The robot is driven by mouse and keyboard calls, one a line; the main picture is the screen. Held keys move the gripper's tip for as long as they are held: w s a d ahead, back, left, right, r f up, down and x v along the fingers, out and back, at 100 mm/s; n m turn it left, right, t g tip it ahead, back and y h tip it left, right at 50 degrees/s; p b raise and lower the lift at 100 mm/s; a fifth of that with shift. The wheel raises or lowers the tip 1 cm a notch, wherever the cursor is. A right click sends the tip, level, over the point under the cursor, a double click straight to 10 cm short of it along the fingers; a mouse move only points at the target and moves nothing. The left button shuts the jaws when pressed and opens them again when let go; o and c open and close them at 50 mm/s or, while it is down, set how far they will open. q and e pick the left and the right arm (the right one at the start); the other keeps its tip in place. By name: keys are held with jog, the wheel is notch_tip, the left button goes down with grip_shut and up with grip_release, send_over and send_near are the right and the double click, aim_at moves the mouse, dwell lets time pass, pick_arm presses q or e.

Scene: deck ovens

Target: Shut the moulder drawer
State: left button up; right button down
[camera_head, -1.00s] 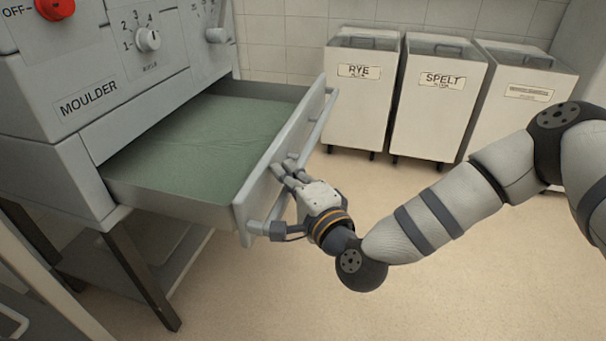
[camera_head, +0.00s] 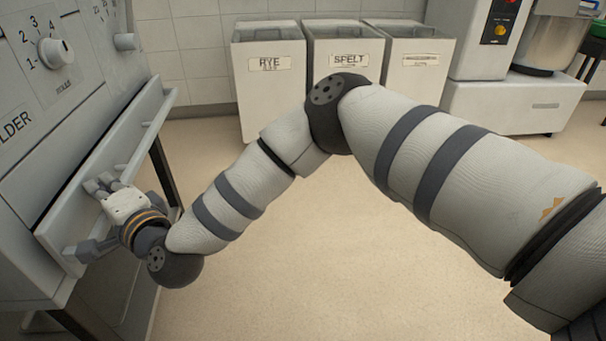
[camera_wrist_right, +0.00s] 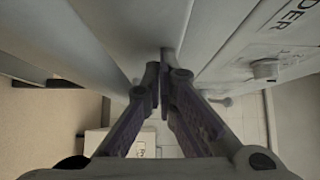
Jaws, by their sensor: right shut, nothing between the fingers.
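The moulder drawer (camera_head: 110,170) is at the left in the head view. Its grey front sits close against the moulder body (camera_head: 75,90), and its green interior is out of sight. A bar handle (camera_head: 150,118) runs along the front. My right gripper (camera_head: 100,187) is shut and empty, with its fingertips at the drawer front beside the handle. In the right wrist view, the closed fingers (camera_wrist_right: 162,75) point at a pale panel; whether they touch it I cannot tell. My left gripper is not in view.
Bins marked RYE (camera_head: 270,75) and SPELT (camera_head: 345,55), and a third bin (camera_head: 415,60), stand along the back wall. A mixer (camera_head: 545,45) stands at the back right. The floor (camera_head: 300,260) between is clear.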

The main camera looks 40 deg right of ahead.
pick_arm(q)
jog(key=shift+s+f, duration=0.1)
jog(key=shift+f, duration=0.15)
pick_arm(e)
jog(key=shift+w+a+r, duration=0.1)
jog(key=shift+w+a, duration=0.4)
jog(key=shift+a, duration=0.3)
jog(key=shift+r, duration=0.1)
